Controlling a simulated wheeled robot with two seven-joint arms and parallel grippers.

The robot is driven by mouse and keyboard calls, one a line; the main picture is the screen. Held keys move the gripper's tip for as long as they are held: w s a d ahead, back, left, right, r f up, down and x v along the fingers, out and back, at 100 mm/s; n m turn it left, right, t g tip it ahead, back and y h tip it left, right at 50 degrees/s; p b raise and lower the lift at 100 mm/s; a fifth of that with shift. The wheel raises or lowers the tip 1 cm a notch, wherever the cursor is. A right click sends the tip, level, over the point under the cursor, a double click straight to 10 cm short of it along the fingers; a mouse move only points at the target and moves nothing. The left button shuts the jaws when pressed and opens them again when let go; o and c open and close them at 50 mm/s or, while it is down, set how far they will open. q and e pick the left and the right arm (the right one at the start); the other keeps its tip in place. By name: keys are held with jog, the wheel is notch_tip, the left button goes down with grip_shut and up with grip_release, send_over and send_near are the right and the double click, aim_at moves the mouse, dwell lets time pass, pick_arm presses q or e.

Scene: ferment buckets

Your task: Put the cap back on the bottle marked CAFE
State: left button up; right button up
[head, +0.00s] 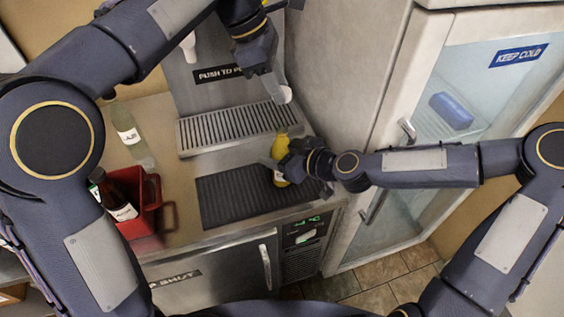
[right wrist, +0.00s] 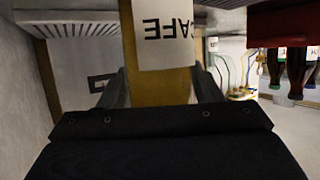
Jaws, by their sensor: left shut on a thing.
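The yellow-brown bottle (head: 281,146) stands upright near the back right of the dark ribbed mat. Its CAFE label shows upside down in the right wrist view (right wrist: 166,32). My right gripper (head: 277,167) has its fingers on both sides of the bottle and appears shut on it, below the label in that wrist view's reversed picture. My left gripper (head: 272,88) is shut on a small whitish cap (head: 286,95), held in the air above and behind the bottle, apart from it. The fingers partly hide the cap. The bottle's mouth is too small to make out.
The ribbed mat (head: 225,205) lies before a steel drip grille (head: 200,136). A pale bottle (head: 130,137) stands at the back left. A red container (head: 143,222) holds a dark bottle (head: 116,203) at the left. A glass-doored fridge (head: 385,150) stands close on the right.

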jog(key=c, duration=0.9)
pick_arm(q)
send_over(286, 132)
jog(key=w+a, duration=0.1)
jog(key=a, duration=0.1)
jog(key=shift+d+f, duration=0.15)
jog(key=shift+f, duration=2.35)
pick_arm(e)
jog(key=shift+c, duration=0.2)
pick_arm(q)
jog(key=shift+f, duration=0.15)
jog(key=shift+f, duration=0.75)
jog(key=shift+f, duration=0.6)
